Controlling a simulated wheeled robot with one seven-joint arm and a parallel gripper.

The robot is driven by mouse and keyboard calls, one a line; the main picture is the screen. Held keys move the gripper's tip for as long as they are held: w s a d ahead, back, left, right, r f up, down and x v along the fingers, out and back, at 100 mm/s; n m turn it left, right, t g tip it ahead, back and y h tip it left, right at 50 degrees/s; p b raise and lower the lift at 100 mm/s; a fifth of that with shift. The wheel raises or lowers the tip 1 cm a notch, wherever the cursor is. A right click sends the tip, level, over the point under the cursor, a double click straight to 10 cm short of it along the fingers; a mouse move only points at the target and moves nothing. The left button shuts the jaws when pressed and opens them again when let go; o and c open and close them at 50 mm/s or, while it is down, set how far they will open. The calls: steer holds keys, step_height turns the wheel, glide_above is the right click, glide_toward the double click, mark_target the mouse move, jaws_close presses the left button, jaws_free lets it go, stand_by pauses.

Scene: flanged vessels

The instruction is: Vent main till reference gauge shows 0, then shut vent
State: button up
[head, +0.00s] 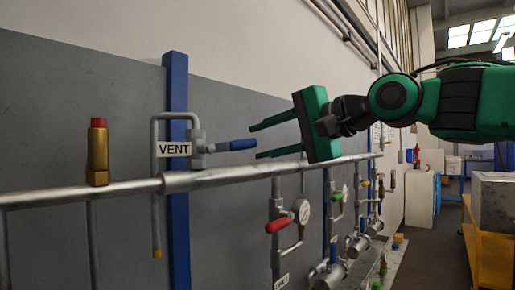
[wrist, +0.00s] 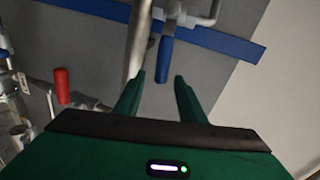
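The vent valve (head: 197,145) sits on the horizontal main pipe (head: 110,190) beside a white VENT label (head: 174,149). Its blue lever handle (head: 236,145) points right, along the pipe. My gripper (head: 255,141) is open, its two green fingers pointing left at the handle's tip. In the wrist view the blue handle (wrist: 165,60) lies just beyond and between the fingertips (wrist: 160,78), with no visible contact. A round white gauge (head: 302,211) hangs below the pipe; its reading is too small to tell, and I cannot tell whether it is the reference gauge.
A brass fitting with a red cap (head: 97,150) stands on the pipe at left. A red-handled valve (head: 279,226) is below the pipe, with more valves and gauges along the wall. A blue post (head: 177,90) stands behind the vent. Orange-framed equipment (head: 490,250) stands at right.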

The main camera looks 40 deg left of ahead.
steer(key=shift+d+r, duration=0.15)
steer(key=shift+d, duration=0.55)
steer(key=shift+d+r, duration=0.1)
steer(key=shift+d, duration=0.6)
